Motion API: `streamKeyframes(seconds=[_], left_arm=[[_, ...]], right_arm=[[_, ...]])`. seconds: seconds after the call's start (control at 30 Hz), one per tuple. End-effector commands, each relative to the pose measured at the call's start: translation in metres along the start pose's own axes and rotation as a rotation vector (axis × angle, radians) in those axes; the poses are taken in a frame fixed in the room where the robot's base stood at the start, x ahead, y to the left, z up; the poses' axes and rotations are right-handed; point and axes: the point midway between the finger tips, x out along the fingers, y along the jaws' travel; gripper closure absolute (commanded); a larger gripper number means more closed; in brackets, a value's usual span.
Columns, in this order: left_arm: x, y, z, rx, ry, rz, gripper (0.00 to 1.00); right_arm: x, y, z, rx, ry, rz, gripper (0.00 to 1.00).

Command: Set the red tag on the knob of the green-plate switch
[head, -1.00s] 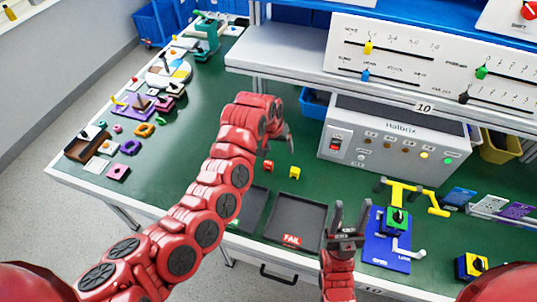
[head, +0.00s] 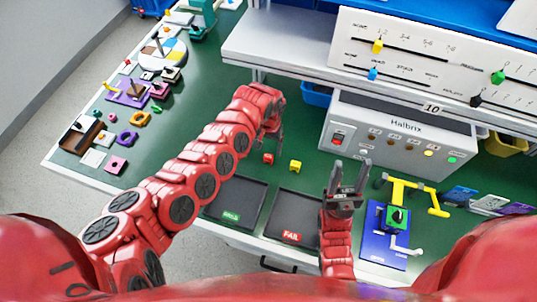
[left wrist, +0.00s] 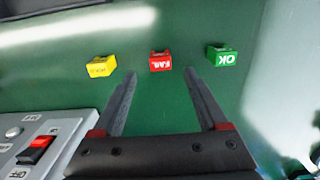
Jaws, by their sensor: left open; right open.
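The red tag (head: 268,158), a small block, lies on the green bench top. In the left wrist view the red tag (left wrist: 160,61) lies just beyond and between my open left fingertips (left wrist: 160,76), apart from them. In the head view my left gripper (head: 274,142) is above and behind it, partly hidden by its own arm. The green-plate switch (head: 397,216) has a dark knob and stands on a blue board at the right. My right gripper (head: 352,170) is open, empty and fingers up, left of that switch.
A yellow tag (left wrist: 101,66) and a green tag (left wrist: 221,56) flank the red one. A dark tray with a FAIL label (head: 318,222) and another tray (head: 258,190) lie nearer. The grey Halbrix box (head: 400,128) stands behind. A yellow frame (head: 408,186) is beside the board.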

Motion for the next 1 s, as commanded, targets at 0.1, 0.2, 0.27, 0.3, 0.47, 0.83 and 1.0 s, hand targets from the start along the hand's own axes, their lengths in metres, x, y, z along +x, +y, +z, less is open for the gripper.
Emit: streamKeyframes(seconds=[0.1,0.2,0.27,0.3,0.47,0.83,1.0], left_arm=[[0.011,0.000,0.000,0.000,-0.001,-0.001,0.24],[0.015,0.000,-0.001,0.001,0.003,0.000,0.24],[0.018,0.000,-0.001,0.001,0.003,0.000,0.24],[0.020,0.000,-0.001,0.001,0.002,-0.001,0.24],[0.039,0.000,-0.001,0.004,0.002,-0.003,0.24],[0.067,-0.001,-0.001,-0.001,0.004,0.001,0.24],[0.067,-0.001,-0.001,-0.002,0.004,0.001,0.26]], right_arm=[[0.002,0.000,0.000,0.000,0.000,0.000,0.47],[0.003,0.000,-0.001,0.000,0.000,0.000,0.47],[0.004,0.000,-0.001,0.000,0.000,0.000,0.47],[0.005,0.000,-0.001,0.000,0.000,0.000,0.47],[0.010,0.001,-0.002,0.000,0.000,0.000,0.47],[0.005,0.000,-0.001,0.000,0.000,0.000,0.47],[0.005,0.000,-0.001,0.000,0.000,0.000,0.47]])
